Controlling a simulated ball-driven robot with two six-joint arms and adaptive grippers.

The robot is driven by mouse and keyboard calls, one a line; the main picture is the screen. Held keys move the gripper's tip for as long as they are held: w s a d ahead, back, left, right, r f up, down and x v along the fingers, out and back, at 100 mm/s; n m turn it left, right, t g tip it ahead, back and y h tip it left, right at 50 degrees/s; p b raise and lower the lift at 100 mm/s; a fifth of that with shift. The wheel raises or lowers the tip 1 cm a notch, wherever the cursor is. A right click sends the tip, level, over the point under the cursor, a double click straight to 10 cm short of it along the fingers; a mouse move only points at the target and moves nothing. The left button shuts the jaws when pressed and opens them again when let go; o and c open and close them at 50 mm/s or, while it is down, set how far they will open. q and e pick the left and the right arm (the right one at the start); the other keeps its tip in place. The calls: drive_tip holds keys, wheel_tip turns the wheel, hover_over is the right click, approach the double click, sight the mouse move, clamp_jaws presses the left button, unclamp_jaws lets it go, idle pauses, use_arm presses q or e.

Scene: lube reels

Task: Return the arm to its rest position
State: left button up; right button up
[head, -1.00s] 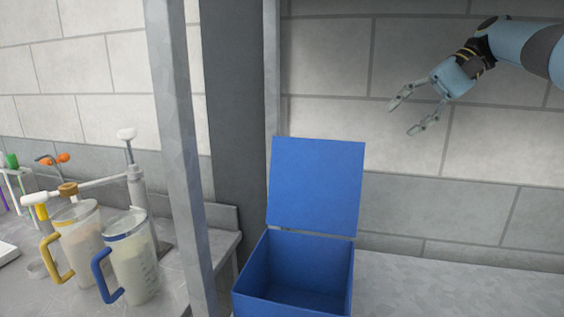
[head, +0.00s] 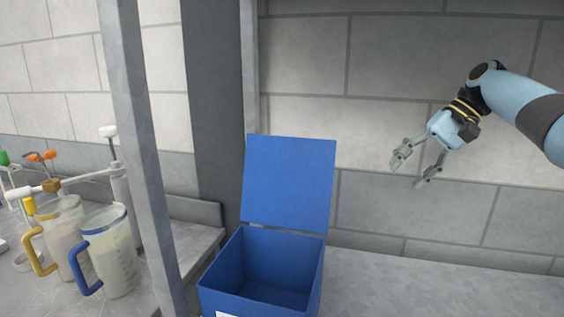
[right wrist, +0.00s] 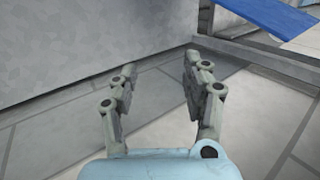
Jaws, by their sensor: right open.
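My right arm comes in from the right in the head view. Its gripper (head: 411,172) is open and empty, in the air to the right of the blue box's raised lid and in front of the block wall. My left gripper is not in view.
A blue box (head: 213,287) with its lid (head: 290,184) up stands on the grey surface. A grey post (head: 140,150) rises left of it. Two jugs with a blue (head: 86,270) and a yellow handle (head: 38,258) stand at left. The surface right of the box is clear.

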drive_tip(key=s+f+n+h, duration=0.1)
drive_tip(key=s+f, duration=0.5)
drive_tip(key=s+f+h, duration=0.2)
drive_tip(key=s+f, duration=0.4)
drive_tip(key=f, duration=0.1)
drive_tip(key=s+f+n+h, duration=0.1)
drive_tip(key=s+f, duration=0.5)
drive_tip(key=shift+s+f+n+t+h, duration=0.2)
drive_tip(key=shift+f+n+t+h, duration=0.1)
drive_tip(key=shift+f+t+h, duration=0.1)
drive_tip(key=s+r+n+t+h, duration=0.1)
drive_tip(key=s+r+h, duration=0.15)
drive_tip(key=s, duration=0.95)
drive_tip(key=s+r+n+t+h, duration=0.1)
drive_tip(key=s+r, duration=0.2)
drive_tip(key=s, duration=0.9)
drive_tip(key=d+f+g+b, duration=0.2)
drive_tip(key=f+b, duration=0.8)
drive_tip(key=f, duration=2.5)
drive_tip(key=s+d+f+b, duration=0.1)
drive_tip(key=s+f+b, duration=0.3)
drive_tip(key=s+f, duration=0.6)
drive_tip(key=s+d+f+b, duration=0.1)
drive_tip(key=s+f+b, duration=0.3)
drive_tip(key=s+f, duration=0.6)
wheel_tip(320, 180, down, 7)
drive_tip(key=shift+s+r+m+g+b, duration=0.1)
drive_tip(key=shift+s+m+g+b, duration=0.05)
drive_tip(key=shift+m+g+b, duration=0.25)
